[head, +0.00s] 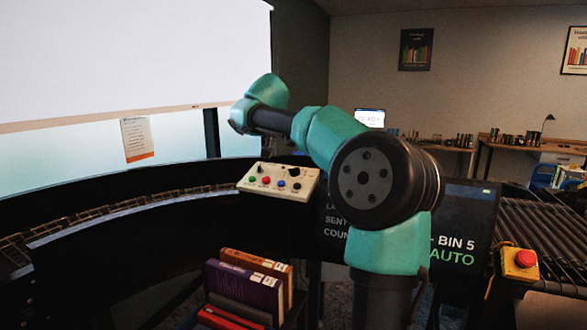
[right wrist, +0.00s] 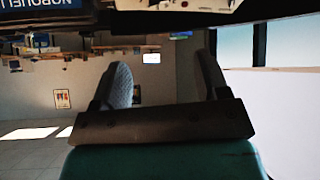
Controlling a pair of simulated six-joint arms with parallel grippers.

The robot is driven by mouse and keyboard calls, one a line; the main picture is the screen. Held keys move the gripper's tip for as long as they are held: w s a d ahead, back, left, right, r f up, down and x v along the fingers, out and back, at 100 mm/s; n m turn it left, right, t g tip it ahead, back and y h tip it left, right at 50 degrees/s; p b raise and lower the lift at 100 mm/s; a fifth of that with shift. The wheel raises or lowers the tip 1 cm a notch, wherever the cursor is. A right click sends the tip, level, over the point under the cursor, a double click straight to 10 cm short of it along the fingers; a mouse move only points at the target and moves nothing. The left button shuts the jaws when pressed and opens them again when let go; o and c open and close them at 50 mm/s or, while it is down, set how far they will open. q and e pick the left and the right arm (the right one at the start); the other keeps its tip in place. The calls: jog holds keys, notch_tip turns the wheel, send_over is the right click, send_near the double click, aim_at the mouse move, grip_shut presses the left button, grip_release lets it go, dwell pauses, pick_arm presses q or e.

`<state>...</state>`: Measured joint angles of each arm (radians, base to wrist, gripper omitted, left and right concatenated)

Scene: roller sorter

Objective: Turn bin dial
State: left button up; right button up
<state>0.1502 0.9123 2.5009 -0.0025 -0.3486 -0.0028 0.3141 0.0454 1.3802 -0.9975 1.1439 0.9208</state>
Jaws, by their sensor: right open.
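The control box (head: 249,184) is a cream panel left of the middle in the head view, with a row of coloured buttons. A black dial (head: 294,171) sits on its upper right part; its pointer setting is too small to read. The dial cannot be made out in that view. My left gripper is not in view.
A dark screen (head: 458,226) reading "BIN 5" and "AUTO" is partly hidden by my right arm. Books (head: 245,285) stand upright at the front. A curved roller conveyor (head: 120,210) runs left, another (head: 545,225) right. A red stop button (head: 525,258) sits at right.

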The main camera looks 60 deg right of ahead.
aim_at(294, 169)
jog(key=shift+f, duration=0.1)
jog(key=x, duration=1.7)
jog(key=shift+w+d+f, duration=0.1)
jog(key=shift+d, duration=0.05)
jog(key=c, duration=0.9)
jog(key=shift+n+t+y, duration=0.4)
jog(key=shift+n+t, duration=0.2)
jog(key=shift+n, duration=1)
